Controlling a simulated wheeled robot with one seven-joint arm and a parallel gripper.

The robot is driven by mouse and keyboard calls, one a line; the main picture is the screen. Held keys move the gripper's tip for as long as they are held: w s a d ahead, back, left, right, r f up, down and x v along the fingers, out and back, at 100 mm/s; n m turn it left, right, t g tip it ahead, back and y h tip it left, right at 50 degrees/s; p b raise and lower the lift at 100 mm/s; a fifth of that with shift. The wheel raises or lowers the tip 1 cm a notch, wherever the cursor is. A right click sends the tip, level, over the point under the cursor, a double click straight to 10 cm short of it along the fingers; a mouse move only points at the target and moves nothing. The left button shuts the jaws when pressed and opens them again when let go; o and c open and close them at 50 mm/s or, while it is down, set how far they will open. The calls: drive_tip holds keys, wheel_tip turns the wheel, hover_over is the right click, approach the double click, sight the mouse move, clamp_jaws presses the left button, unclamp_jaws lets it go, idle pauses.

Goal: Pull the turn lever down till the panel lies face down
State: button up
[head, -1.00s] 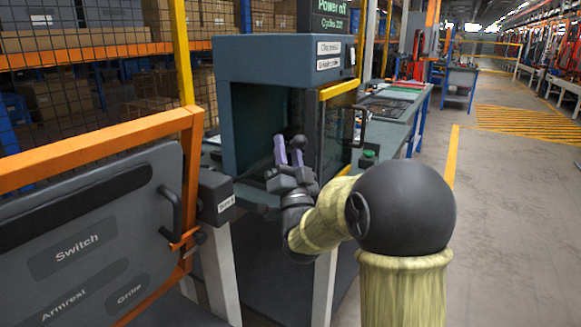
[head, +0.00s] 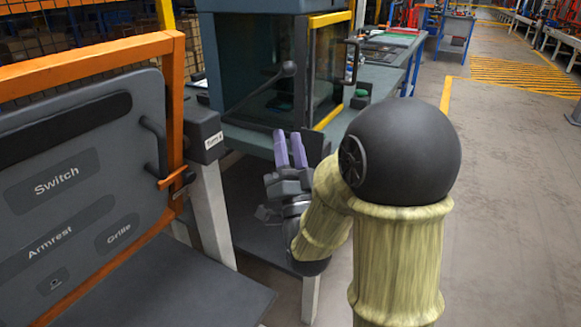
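The grey panel (head: 88,125) stands tilted in an orange frame (head: 90,66) at the left. It carries parts marked Switch, Armrest and Grille, and its lettering faces me. A dark box (head: 204,138) with a label that seems to read "Turn A" sits at the frame's right side. A short dark lever (head: 186,184) seems to stick out below it, beside an orange bracket; its shape is partly unclear. My gripper (head: 288,148) is right of the box, fingers up. Its two purple fingers stand slightly apart with nothing between them, clear of the panel and lever.
A dark cabinet (head: 240,62) with a glass door (head: 328,70) and a ball-ended arm (head: 288,69) stands behind my gripper on a bench. A pale post (head: 210,215) supports the box. A grey shelf (head: 170,290) lies below the panel. Open floor (head: 500,180) is at the right.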

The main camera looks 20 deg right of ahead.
drive_tip(key=b+v, duration=0.2)
drive_tip(key=b, duration=0.3)
drive_tip(key=shift+s+f+b, duration=0.15)
drive_tip(key=shift+f+b, duration=0.05)
drive_tip(key=shift+b, duration=0.15)
drive_tip(key=shift+r, duration=0.1)
